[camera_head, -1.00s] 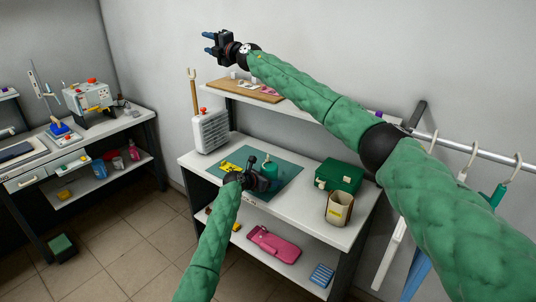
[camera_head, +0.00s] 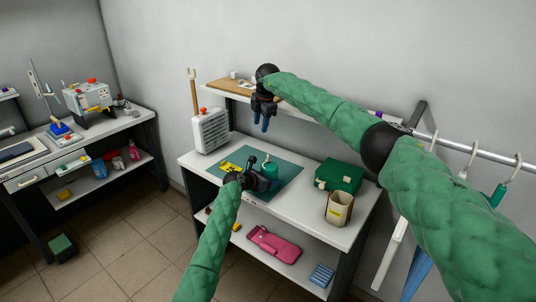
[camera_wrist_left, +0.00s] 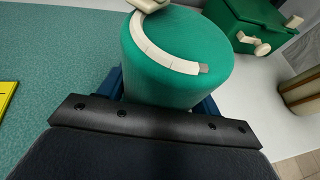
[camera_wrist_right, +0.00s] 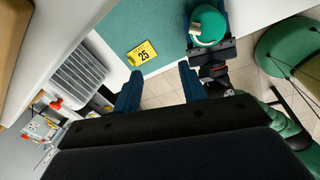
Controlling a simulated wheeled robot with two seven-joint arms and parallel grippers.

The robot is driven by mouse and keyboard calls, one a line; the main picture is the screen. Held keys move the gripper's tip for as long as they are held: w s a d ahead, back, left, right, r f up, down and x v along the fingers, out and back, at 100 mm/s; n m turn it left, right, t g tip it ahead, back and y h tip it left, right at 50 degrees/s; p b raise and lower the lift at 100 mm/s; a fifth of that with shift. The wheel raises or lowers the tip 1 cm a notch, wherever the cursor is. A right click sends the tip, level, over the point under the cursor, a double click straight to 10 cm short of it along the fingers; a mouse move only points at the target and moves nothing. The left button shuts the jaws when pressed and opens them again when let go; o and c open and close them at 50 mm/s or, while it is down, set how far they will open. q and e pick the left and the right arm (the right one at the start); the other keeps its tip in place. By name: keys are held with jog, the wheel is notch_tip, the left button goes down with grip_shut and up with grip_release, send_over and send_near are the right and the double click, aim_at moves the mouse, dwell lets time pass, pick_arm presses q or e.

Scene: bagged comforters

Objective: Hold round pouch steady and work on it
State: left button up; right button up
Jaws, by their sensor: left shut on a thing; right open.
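The round pouch (camera_wrist_left: 165,75) is a green cylinder with a curved cream zipper strip across its top. It stands on the green mat (camera_head: 288,183). My left gripper (camera_head: 262,182) is shut on the pouch's lower side, with a dark blue finger on each side in the left wrist view. The pouch also shows at the top of the right wrist view (camera_wrist_right: 208,24). My right gripper (camera_head: 262,120) is open and empty, pointing down above the back of the table, over the mat's far side. Its blue fingers (camera_wrist_right: 158,88) have nothing between them.
A yellow tag marked 25 (camera_wrist_right: 143,53) lies on the mat. A green case (camera_head: 340,175) and a beige holder (camera_head: 338,208) stand to the right. A white heater-like box (camera_head: 210,131) stands at the back left. A shelf (camera_head: 300,108) runs behind the right gripper.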

aim_at(268, 155)
jog(key=s+d+f+m, duration=0.1)
jog(key=f, duration=0.3)
jog(key=s+d+f+m+g+h, duration=0.1)
jog(key=f+m, duration=0.1)
jog(key=f, duration=0.2)
jog(key=s+f+m, duration=0.1)
jog(key=f, duration=0.3)
jog(key=shift+d+f+g+h, duration=0.2)
jog(key=shift+d+g+h, duration=0.1)
jog(key=shift+d, duration=0.1)
grip_shut()
